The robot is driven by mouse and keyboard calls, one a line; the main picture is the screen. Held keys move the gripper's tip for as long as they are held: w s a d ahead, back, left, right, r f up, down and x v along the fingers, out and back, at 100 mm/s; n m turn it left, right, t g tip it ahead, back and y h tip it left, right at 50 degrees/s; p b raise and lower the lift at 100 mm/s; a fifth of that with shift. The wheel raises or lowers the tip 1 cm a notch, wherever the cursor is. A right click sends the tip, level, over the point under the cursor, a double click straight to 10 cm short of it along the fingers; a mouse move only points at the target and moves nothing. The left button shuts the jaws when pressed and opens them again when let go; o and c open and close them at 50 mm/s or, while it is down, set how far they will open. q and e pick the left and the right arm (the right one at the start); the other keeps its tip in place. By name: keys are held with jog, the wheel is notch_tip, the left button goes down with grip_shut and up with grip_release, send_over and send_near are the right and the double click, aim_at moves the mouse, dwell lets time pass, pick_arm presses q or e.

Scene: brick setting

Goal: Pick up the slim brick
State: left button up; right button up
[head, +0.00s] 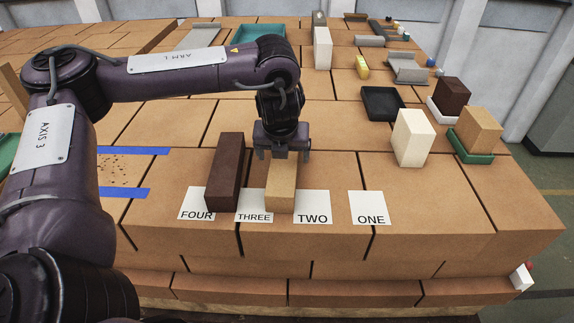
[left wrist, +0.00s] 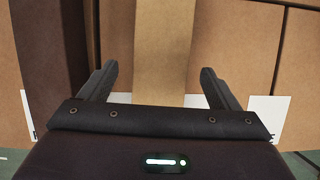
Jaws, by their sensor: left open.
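A tall, narrow tan brick (head: 282,188) stands upright near the front of the brick surface, by the THREE and TWO cards. A dark brown brick (head: 223,172) stands upright just left of it, by the FOUR card. I cannot tell for certain which is the slim brick. My left gripper (head: 282,155) is open at the top back of the tan brick, with a finger to each side. In the left wrist view the tan brick (left wrist: 163,50) lies between the open fingers (left wrist: 158,76), with gaps on both sides. The dark brick (left wrist: 48,50) is beyond the left finger.
White cards FOUR (head: 194,204), THREE (head: 254,206), TWO (head: 313,207) and ONE (head: 369,208) lie along the front. A cream brick (head: 411,138) stands at right, near a black tray (head: 383,104) and a green tray (head: 472,157) holding a tan brick (head: 479,130).

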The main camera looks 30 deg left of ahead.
aim_at(285, 163)
pick_arm(q)
jog(key=p+x, duration=0.2)
jog(key=x, duration=0.1)
jog(key=shift+s, duration=0.25)
jog(key=shift+d+x, duration=0.2)
jog(key=shift+x, duration=0.95)
jog(key=shift+w, duration=0.15)
jog(key=shift+r, duration=0.1)
jog(key=shift+c, duration=1.4)
jog(key=c, duration=1.2)
pick_arm(e)
jog(key=r, duration=0.1)
jog(key=s+r, duration=0.1)
jog(key=shift+r, duration=0.3)
